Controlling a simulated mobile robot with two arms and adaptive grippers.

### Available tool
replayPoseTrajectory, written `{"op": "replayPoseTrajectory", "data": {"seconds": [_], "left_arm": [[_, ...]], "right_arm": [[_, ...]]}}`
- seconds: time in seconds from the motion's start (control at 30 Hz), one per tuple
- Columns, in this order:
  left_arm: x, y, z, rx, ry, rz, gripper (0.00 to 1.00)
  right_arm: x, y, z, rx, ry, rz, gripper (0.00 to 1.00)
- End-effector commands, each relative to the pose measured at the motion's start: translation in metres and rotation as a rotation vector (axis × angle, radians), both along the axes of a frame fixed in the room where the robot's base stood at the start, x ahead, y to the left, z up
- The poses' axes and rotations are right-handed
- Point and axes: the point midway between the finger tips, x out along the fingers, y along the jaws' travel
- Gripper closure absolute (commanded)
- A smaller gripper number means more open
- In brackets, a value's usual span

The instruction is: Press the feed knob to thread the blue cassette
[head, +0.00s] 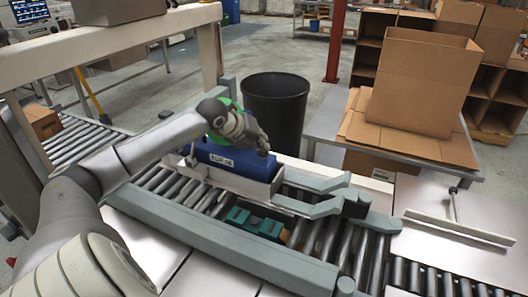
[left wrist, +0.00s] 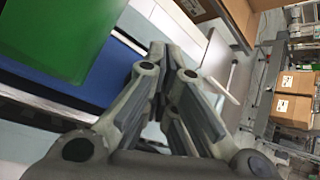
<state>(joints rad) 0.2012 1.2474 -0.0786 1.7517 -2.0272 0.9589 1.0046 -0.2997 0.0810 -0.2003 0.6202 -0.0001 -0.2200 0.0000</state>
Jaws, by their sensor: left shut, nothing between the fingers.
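The blue cassette (head: 238,163) is a long box with a white label on its front. It lies in a pale tray (head: 233,182) across the conveyor rollers. My left gripper (head: 263,148) is shut and empty, just above the cassette's right end; I cannot tell whether it touches. In the left wrist view the shut fingers (left wrist: 163,55) are beside the blue cassette (left wrist: 90,72) and a green block (left wrist: 50,35). The green block (head: 225,112) is partly hidden behind my wrist in the head view. I cannot make out the feed knob. My right gripper is not in view.
A grey-green fork-shaped fixture (head: 325,196) lies over the rollers to the right. A black bin (head: 276,112) stands behind the conveyor. Cardboard boxes (head: 419,82) rest on a table (head: 327,122) at the back right. A teal part (head: 257,222) sits among the front rollers.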

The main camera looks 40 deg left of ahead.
Motion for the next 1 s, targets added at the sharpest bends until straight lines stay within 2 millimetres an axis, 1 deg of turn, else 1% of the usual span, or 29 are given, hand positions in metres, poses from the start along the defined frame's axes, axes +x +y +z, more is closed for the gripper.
{"op": "replayPoseTrajectory", "data": {"seconds": [0.03, 0.23, 0.5, 1.0], "left_arm": [[-0.0031, 0.0001, -0.0117, -0.009, 0.023, 0.007, 1.0], [-0.0037, 0.0003, -0.016, -0.011, 0.027, 0.009, 1.0], [-0.0039, 0.0006, -0.0197, -0.013, 0.028, 0.011, 1.0], [-0.0039, 0.0004, -0.02, -0.013, 0.029, 0.01, 1.0]], "right_arm": [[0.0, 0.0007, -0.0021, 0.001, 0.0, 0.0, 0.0], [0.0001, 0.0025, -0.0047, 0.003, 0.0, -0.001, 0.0], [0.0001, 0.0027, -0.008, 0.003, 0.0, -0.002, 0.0], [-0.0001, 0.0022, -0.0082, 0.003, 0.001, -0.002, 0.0]]}}
